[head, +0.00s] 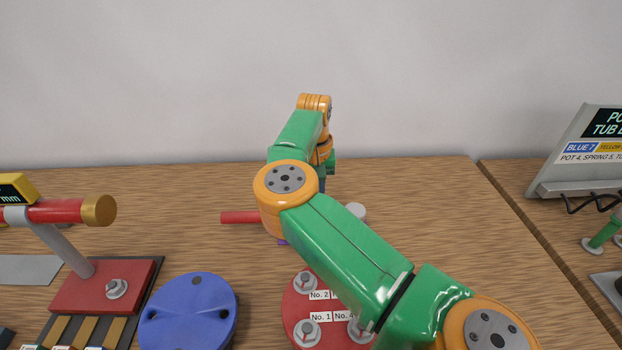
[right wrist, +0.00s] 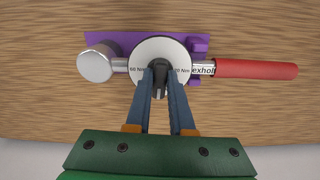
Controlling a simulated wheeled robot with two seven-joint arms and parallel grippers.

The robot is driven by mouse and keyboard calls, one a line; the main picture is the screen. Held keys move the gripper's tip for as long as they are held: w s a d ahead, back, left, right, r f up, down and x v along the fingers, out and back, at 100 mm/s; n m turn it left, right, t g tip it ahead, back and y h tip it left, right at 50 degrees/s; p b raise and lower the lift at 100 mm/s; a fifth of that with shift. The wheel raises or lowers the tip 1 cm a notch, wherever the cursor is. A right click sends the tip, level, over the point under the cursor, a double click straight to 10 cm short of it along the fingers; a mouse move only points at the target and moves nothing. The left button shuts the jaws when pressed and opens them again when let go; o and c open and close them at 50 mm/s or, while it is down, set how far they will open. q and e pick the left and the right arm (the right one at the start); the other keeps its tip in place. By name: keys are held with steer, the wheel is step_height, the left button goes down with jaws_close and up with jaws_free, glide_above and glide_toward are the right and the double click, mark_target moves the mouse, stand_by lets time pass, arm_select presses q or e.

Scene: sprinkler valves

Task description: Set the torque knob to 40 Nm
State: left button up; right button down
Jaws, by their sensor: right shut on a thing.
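The torque wrench lies on the wooden table, its red handle (right wrist: 255,69) to the right and round grey head (right wrist: 96,66) to the left in the right wrist view. The round pale torque dial (right wrist: 160,49) is at its middle, with small "Nm" labels left and right; I cannot read the values surely. My right gripper (right wrist: 160,70) is shut on the dark knob (right wrist: 160,92) at the dial's centre. The fingers hide part of the dial. In the head view my right arm covers the dial; the red handle (head: 240,217) and grey head (head: 356,211) show. My left gripper is not in view.
A purple holder (right wrist: 118,40) lies under the wrench. In the head view, a blue round block (head: 188,312), a red disc with numbered bolts (head: 298,312) and a red stand (head: 110,285) are nearer. A sign board (head: 590,150) stands right. The table's back left is clear.

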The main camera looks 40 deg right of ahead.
steer(key=c, duration=0.7)
jaws_free()
step_height(320, 180, up, 6)
steer(key=p, duration=0.5)
steer(key=shift+r, duration=0.1)
steer(key=shift+f, duration=0.25)
